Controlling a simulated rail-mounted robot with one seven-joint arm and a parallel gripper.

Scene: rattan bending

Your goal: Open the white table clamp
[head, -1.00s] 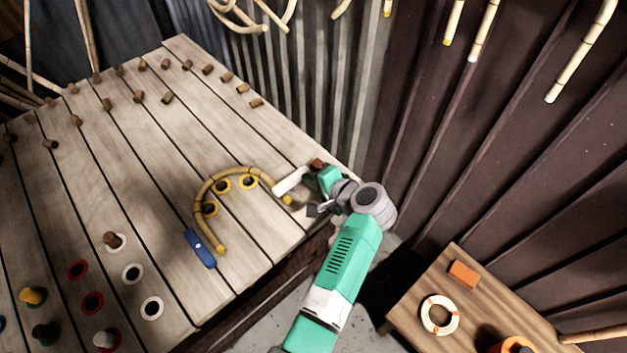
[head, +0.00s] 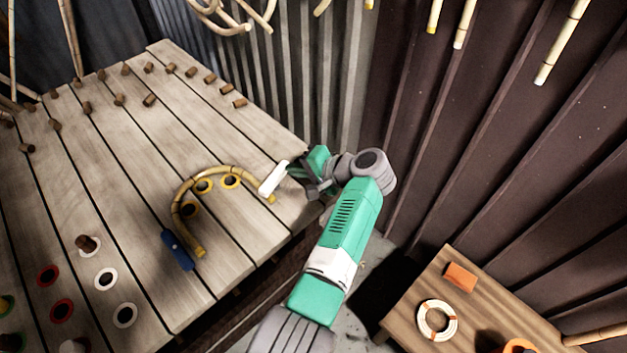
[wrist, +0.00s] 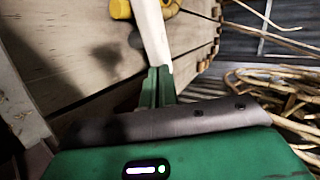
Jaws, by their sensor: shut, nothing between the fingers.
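The white table clamp (head: 273,178) is a slim white bar near the right edge of the slatted table. Its lower end is close to the right end of a bent rattan cane (head: 186,190). My gripper (head: 294,172) is shut and empty at the right of the clamp, low over the table corner. In the wrist view the white clamp (wrist: 152,32) runs up from just beyond my shut green fingertips (wrist: 160,72). The tips look close to it or touching; I cannot tell which. My arm and wrist hide part of the table corner.
A blue clamp (head: 178,250) lies by the cane's other end. Several wooden pegs stand along the table's back. A small side table (head: 408,318) at lower right holds an orange block (head: 460,276) and a ring (head: 437,320).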

